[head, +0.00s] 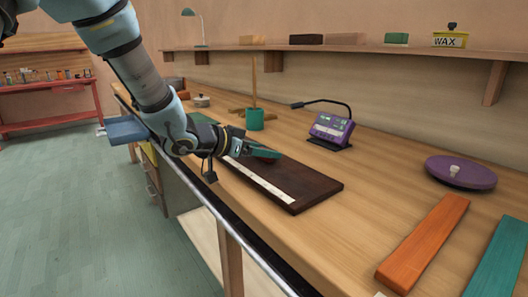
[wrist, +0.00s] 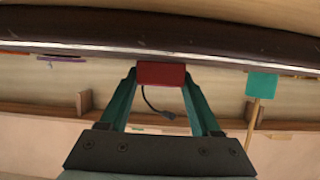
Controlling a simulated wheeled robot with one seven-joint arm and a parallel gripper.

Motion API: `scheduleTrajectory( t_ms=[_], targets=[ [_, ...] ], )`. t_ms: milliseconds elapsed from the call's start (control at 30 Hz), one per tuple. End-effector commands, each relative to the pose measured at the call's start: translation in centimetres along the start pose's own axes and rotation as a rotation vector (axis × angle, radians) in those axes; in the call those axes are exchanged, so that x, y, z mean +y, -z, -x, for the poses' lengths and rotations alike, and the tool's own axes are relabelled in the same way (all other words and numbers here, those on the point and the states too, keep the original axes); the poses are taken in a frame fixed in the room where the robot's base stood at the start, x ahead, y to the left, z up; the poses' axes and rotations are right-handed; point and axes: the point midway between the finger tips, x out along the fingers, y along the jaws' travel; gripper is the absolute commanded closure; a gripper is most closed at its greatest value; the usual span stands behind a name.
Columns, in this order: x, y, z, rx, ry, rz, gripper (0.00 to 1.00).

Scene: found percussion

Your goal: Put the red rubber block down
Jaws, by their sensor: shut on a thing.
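The red rubber block (wrist: 161,73) is between the teal fingertips of my gripper (wrist: 160,80) in the wrist view. My gripper is shut on it. In the head view my gripper (head: 264,153) is over the far part of a long dark wooden board (head: 312,188) with a pale strip along its near edge. The block is hidden behind the fingers there. The dark board also spans the top of the wrist view (wrist: 100,32). I cannot tell whether the block touches the board.
A purple disc (head: 461,172), an orange bar (head: 424,242) and a green bar (head: 502,262) lie to the right. Bare workbench (head: 385,185) lies between.

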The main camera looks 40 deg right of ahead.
Motion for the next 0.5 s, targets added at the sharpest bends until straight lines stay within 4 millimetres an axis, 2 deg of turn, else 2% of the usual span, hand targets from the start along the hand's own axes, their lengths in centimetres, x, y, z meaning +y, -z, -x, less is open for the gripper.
scheduleTrajectory(
  t_ms=[200, 233, 500],
  targets=[
    [0.01, -0.29, -0.12, 0.0, 0.0, 0.0, 0.89],
    [0.01, -0.23, -0.1, 0.0, 0.0, 0.0, 0.34],
    [0.01, -0.18, -0.08, 0.0, 0.0, 0.0, 0.06]
  ],
)
